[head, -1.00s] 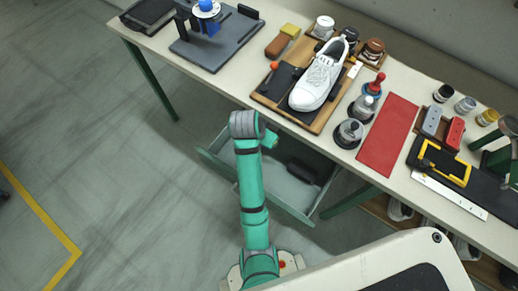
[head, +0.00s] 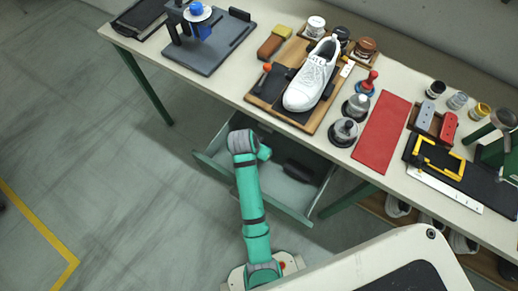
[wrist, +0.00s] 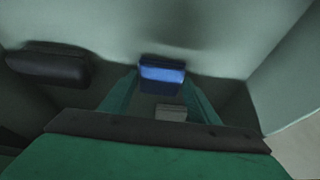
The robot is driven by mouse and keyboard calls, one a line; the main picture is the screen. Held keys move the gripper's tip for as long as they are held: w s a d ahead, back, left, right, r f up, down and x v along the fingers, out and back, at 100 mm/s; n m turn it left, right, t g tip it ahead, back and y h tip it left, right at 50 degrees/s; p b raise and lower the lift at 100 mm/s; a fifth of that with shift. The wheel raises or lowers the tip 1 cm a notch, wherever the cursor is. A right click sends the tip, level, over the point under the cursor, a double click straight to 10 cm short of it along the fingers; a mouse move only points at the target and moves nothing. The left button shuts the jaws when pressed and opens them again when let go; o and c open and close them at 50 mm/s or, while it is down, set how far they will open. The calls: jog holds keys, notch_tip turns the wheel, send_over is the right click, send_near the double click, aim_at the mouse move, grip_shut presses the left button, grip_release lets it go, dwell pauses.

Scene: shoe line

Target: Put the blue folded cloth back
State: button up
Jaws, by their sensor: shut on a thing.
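The blue folded cloth (wrist: 162,74) shows in the wrist view between the green fingertips of my gripper (wrist: 161,86). The gripper is shut on it, over the grey interior of the open drawer (wrist: 215,28). I cannot tell whether the cloth touches the drawer floor. In the head view the drawer (head: 300,212) is pulled out below the bench, and my arm reaches over it. My arm hides the cloth and fingertips there.
A dark, rounded object (wrist: 48,66) lies in the drawer left of my gripper; a small grey block (wrist: 172,113) shows between the fingers. The bench (head: 225,85) above holds a white shoe (head: 312,76), a red mat (head: 382,133) and several tools.

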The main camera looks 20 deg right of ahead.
jog(key=shift+f, duration=0.1)
jog(key=o, duration=0.9)
jog(key=v, duration=1.2)
